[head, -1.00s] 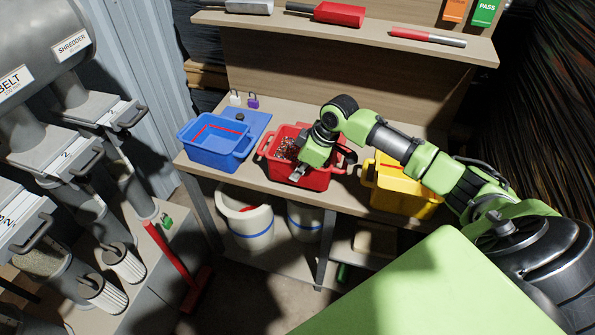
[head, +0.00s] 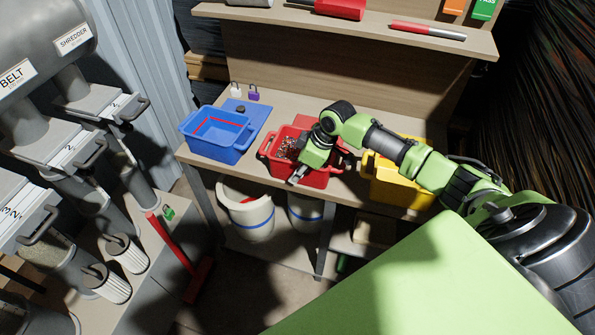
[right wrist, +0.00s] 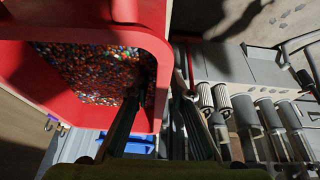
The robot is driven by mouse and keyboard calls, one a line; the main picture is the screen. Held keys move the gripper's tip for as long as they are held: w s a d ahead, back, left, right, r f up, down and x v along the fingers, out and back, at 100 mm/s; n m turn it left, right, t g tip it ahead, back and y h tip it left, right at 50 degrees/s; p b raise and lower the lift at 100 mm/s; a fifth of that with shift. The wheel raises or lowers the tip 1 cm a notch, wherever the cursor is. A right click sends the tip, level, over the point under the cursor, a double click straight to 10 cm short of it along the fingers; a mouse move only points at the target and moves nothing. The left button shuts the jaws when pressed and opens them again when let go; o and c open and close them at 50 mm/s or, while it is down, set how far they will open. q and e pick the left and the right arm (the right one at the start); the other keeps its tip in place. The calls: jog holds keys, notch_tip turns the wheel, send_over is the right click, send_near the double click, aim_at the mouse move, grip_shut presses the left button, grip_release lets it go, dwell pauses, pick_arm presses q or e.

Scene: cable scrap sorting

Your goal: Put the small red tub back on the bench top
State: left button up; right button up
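The red tub (head: 315,181) is on or just above the front of the bench top (head: 287,105), between the blue and yellow tubs. It looks upright and holds small multicoloured granules. Whether its base touches the bench is hidden. My right gripper (head: 296,178) is at the tub's front wall. In the right wrist view, the dark fingers of the gripper (right wrist: 166,80) straddle the red wall (right wrist: 112,35), one on the granule side and one outside. Whether both press on the wall is unclear. My left gripper is out of view.
A blue tub (head: 207,150) stands to the left and a yellow tub (head: 400,188) to the right, partly behind my arm. Two small padlocks (head: 245,92) lie behind the blue tub. A shelf (head: 455,41) overhangs the back. White bins (head: 249,216) stand below.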

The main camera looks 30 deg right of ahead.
jog(key=shift+s+d+r, duration=0.1)
jog(key=shift+d+r, duration=0.15)
jog(key=shift+r, duration=0.25)
jog(key=b+v, duration=0.1)
jog(key=v, duration=1)
jog(key=shift+a, duration=0.15)
